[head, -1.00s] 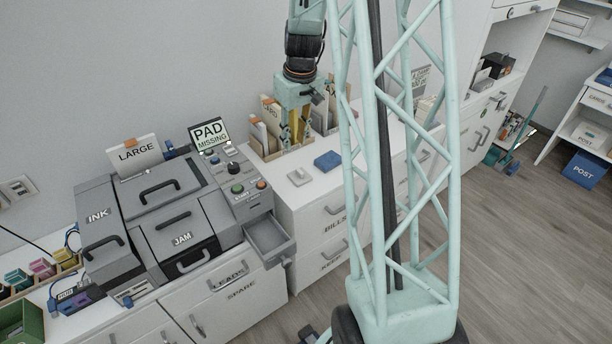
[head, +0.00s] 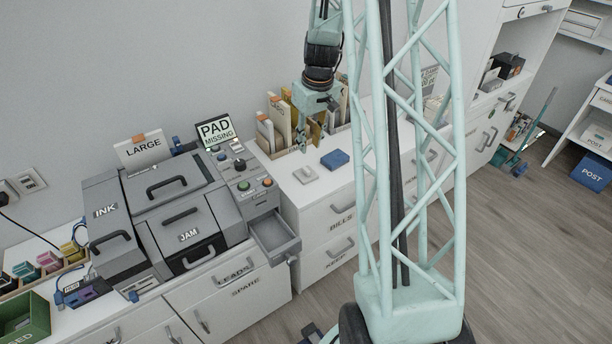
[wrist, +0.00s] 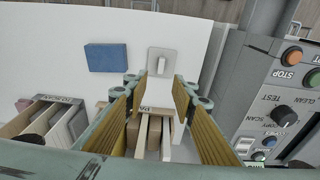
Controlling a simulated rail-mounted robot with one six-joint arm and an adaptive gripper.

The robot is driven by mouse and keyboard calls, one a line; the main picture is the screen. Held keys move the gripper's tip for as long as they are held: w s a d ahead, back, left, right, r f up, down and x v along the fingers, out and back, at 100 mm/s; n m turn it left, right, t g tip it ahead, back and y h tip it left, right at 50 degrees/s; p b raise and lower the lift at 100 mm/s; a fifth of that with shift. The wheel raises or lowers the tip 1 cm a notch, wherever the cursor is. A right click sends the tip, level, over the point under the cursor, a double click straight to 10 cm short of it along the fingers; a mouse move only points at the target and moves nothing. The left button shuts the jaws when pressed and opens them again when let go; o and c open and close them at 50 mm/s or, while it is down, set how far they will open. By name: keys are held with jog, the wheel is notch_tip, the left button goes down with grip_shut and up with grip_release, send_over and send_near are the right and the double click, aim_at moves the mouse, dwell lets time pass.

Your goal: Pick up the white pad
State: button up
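The white pad (head: 306,174) is a small pale block with a raised grip on top. It lies on the white counter, left of a blue block (head: 335,159). My gripper (head: 309,142) hangs above and behind it, in front of the file holders. In the wrist view, the white pad (wrist: 163,62) lies just beyond the fingertips, in line with the gap between them. My gripper (wrist: 157,90) is open there, with yellow inner finger faces and nothing held. The pad and fingers look apart.
The grey machine (head: 180,210) stands left of the pad, with a small drawer (head: 275,240) pulled out. File holders (head: 275,137) stand against the wall behind. The blue block also shows in the wrist view (wrist: 105,57).

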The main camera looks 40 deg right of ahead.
jog(key=b, duration=0.1)
send_over(306, 169)
jog(key=shift+s+f, duration=0.2)
jog(key=shift+f, duration=1.55)
jog(key=shift+s+f, duration=0.15)
jog(key=shift+f, duration=1.6)
jog(key=shift+f, duration=0.1)
jog(key=shift+w+f+b, duration=0.15)
jog(key=shift+f+b, duration=0.3)
jog(key=shift+f, duration=0.8)
jog(key=shift+w+f+b, duration=0.15)
jog(key=shift+f+b, duration=0.3)
jog(key=shift+f, duration=0.8)
jog(key=shift+c, duration=0.5)
grip_shut()
